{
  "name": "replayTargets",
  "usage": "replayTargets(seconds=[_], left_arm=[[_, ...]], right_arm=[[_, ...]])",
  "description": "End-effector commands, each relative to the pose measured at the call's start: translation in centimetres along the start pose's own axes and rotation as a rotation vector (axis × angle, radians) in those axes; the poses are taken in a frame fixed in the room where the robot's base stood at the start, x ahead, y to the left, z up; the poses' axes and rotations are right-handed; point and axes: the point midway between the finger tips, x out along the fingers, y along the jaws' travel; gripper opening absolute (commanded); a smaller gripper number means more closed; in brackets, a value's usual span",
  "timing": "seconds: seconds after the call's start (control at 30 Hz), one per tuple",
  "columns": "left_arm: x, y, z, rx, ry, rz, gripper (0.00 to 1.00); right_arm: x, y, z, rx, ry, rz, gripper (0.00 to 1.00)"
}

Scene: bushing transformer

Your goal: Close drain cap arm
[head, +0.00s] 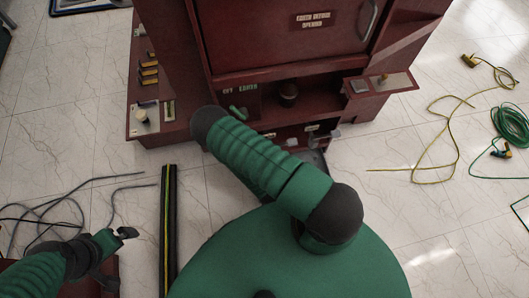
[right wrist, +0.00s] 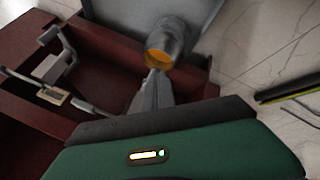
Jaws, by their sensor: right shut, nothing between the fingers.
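A short grey cylinder with an orange-yellow inside (right wrist: 166,42), which looks like the drain fitting, stands at the upper middle of the right wrist view. My right gripper (right wrist: 154,78) is shut and empty, with its fingertips just below the cylinder's rim in the picture; I cannot tell whether they touch. The drain cap arm cannot be clearly made out. In the head view my right arm covers its own gripper and part of the dark red cabinet's lower opening. My left gripper (head: 125,234) is at the lower left, away from the cabinet; its opening is unclear.
The dark red cabinet (head: 285,50) fills the back. Grey bent handles (right wrist: 58,62) are in a red recess left of my right gripper. A black-yellow strip (head: 168,230) and loose cables (head: 450,130) lie on the pale tiled floor.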

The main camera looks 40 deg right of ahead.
Motion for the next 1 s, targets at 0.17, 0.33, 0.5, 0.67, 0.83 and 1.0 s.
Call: replayTargets(seconds=[0.17,0.33,0.5,0.67,0.83,1.0], left_arm=[[-0.51,0.0,-0.12,0.0,0.0,0.0,1.0],[-0.6,0.0,-0.14,0.0,0.0,0.0,1.0],[-0.59,0.0,-0.14,0.0,0.0,0.0,1.0],[-0.58,0.0,-0.14,0.0,0.0,0.0,1.0],[-0.61,0.0,-0.15,0.0,0.0,0.0,1.0],[-0.74,0.0,-0.18,0.0,0.0,0.0,1.0]], right_arm=[[-0.01,0.53,0.39,0.002,0.0,0.001,0.0],[0.07,0.73,0.58,0.002,0.0,0.002,0.0],[0.1,0.77,0.67,0.002,-0.002,0.003,0.0],[0.09,0.79,0.71,0.002,-0.003,0.004,0.0],[0.14,0.84,0.62,0.003,-0.003,0.004,0.0],[0.61,1.07,-0.2,0.004,0.0,0.006,0.0]])
